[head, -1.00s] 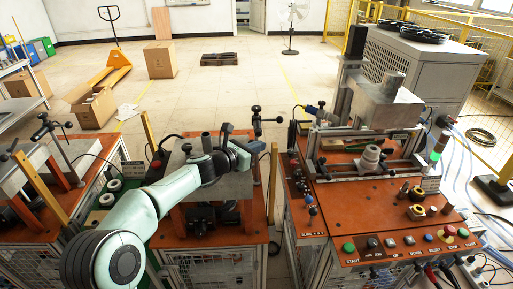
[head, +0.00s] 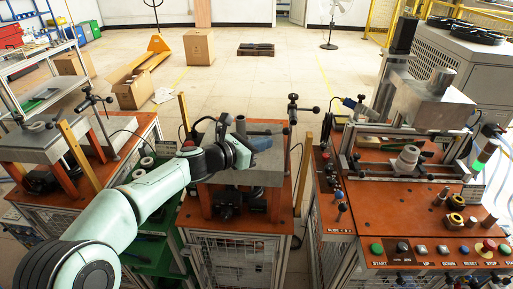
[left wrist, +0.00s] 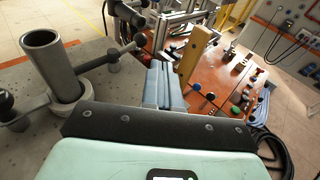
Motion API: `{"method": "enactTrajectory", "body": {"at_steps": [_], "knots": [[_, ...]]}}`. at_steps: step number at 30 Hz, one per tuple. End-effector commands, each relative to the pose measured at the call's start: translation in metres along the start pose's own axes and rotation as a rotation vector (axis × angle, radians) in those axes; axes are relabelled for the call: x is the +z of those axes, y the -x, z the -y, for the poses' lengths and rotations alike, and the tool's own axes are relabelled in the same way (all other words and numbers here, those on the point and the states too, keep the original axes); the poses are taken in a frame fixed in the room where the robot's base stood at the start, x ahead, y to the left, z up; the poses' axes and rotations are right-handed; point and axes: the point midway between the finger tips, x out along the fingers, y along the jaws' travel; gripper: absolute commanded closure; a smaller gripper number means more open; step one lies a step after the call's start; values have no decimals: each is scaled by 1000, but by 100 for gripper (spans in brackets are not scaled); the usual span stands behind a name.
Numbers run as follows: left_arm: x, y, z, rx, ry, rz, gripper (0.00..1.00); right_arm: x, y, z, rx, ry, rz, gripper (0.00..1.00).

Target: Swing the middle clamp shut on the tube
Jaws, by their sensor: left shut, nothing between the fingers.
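The middle clamp is a dark post (head: 293,120) with a ball-ended handle at the block's right. In the left wrist view the clamp's dark bar (left wrist: 97,62) points at the tube's lower part; I cannot tell whether it touches. My left gripper (head: 262,143) is shut and empty over the block, left of the clamp post. Its blue-grey fingers (left wrist: 164,85) also show in the left wrist view. My right gripper is out of view.
A wooden upright (head: 301,172) stands right of the block. The control station (head: 405,200) with buttons and a press is at the right. Another station (head: 40,145) with its own clamp is at the left. A gap separates the middle and right stations.

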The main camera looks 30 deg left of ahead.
Motion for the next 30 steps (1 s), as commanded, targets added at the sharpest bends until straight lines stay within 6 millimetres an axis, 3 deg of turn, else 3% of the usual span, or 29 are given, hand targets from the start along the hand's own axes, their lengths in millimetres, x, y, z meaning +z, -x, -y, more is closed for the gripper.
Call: {"method": "enactTrajectory", "body": {"at_steps": [7,30], "knots": [[0,22,0,0,0,0,100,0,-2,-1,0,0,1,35],[0,23,0,0,0,0,100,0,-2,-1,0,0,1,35]]}}
